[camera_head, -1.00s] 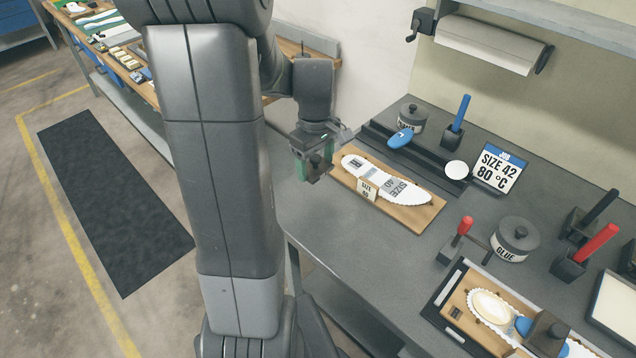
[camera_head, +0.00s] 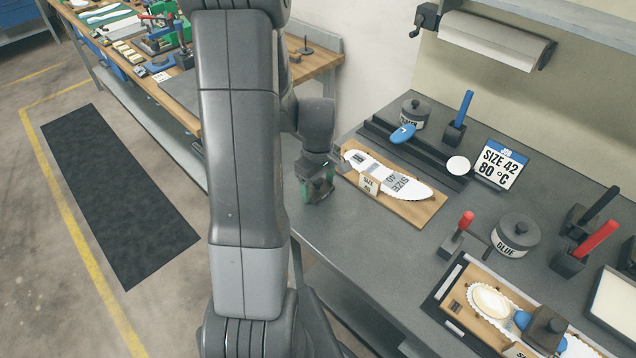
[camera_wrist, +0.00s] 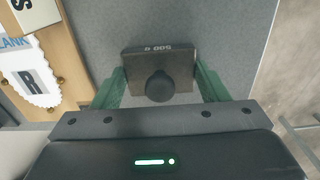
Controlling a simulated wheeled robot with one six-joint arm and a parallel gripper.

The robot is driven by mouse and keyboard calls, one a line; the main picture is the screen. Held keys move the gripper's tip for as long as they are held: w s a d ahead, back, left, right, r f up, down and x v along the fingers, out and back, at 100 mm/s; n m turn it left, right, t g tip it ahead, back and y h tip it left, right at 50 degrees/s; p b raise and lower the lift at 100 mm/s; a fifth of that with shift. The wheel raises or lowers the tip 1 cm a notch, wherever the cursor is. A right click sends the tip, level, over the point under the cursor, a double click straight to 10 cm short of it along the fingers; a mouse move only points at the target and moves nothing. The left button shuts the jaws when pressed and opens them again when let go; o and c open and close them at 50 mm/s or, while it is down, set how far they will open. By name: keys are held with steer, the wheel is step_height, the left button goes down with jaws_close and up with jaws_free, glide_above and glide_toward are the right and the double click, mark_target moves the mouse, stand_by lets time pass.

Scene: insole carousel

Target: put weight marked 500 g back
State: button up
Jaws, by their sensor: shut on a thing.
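The weight marked 500 g (camera_wrist: 160,74) is a dark block with a round knob, seen from above in the wrist view. My gripper (camera_wrist: 158,85) has its green fingers on either side of it and is shut on it. In the head view my gripper (camera_head: 317,192) is over the grey bench, just left of a wooden board (camera_head: 424,212). The weight is mostly hidden there by the fingers. I cannot tell whether its underside touches the bench.
The board carries a white insole (camera_head: 412,186) and a small size block (camera_head: 369,184). A second dark knobbed block (camera_head: 546,328) sits on a board at the lower right. A glue pot (camera_head: 515,236) stands behind. Grey bench is bare in front of the first board; the bench edge is close.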

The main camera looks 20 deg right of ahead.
steer(key=shift+f, duration=0.1)
steer(key=shift+f, duration=0.15)
steer(key=o, duration=1.3)
steer(key=shift+o, duration=0.2)
steer(key=shift+r, duration=0.2)
step_height(320, 180, up, 12)
steer(key=shift+o, duration=0.2)
steer(key=shift+r, duration=0.1)
steer(key=shift+o, duration=0.9)
